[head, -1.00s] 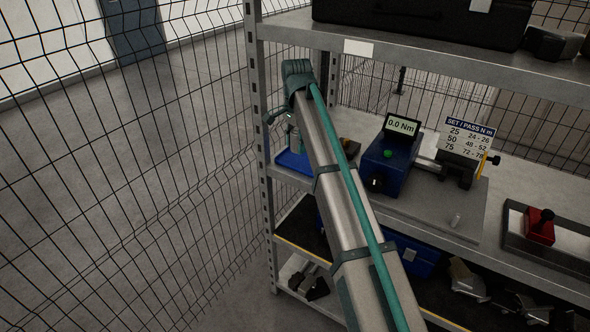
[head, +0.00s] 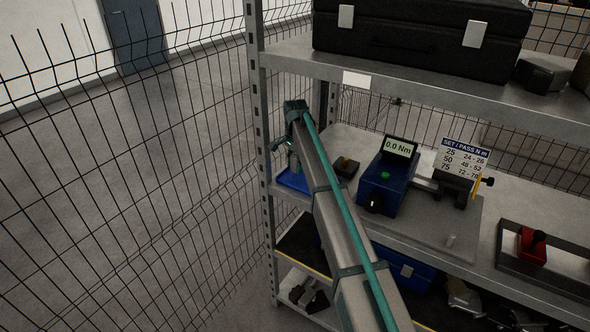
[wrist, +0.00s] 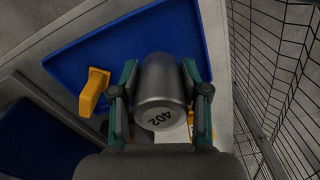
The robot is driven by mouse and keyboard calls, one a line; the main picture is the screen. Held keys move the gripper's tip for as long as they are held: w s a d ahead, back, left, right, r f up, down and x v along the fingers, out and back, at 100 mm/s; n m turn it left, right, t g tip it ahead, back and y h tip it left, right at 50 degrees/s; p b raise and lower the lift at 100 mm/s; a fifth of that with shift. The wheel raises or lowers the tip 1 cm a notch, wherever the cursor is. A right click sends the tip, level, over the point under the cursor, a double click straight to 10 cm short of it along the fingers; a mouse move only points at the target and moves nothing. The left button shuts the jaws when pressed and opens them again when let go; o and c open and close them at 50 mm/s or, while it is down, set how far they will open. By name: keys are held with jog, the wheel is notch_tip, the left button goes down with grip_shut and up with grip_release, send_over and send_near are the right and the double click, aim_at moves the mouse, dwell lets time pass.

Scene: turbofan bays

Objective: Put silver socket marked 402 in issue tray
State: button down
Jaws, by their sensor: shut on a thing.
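In the wrist view, the silver socket (wrist: 161,88), marked 402 on its near end, sits between the two fingers of my gripper (wrist: 161,92), which is shut on it. I cannot tell whether the socket touches the tray. In the head view, part of the blue tray (head: 296,181) shows on the shelf's left end. My arm hides much of that area, and the socket cannot be made out there.
A yellow piece (wrist: 94,91) stands left of my gripper. In the head view, a blue torque tester (head: 388,180) reading 0.0 Nm stands right of my arm. Wire mesh fencing (head: 200,150) and a shelf upright (head: 262,150) are close on the left. An upper shelf (head: 420,90) hangs above.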

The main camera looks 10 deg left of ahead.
aim_at(295, 155)
jog(key=shift+w+f, duration=0.2)
jog(key=shift+w, duration=0.15)
jog(key=shift+f+p, duration=0.6)
jog(key=shift+f, duration=1.1)
jog(key=c, duration=0.6)
grip_release()
jog(key=shift+f, duration=0.1)
notch_tip(295, 155, up, 12)
jog(key=b, duration=0.3)
jog(key=shift+b, duration=0.35)
jog(key=shift+s, duration=0.1)
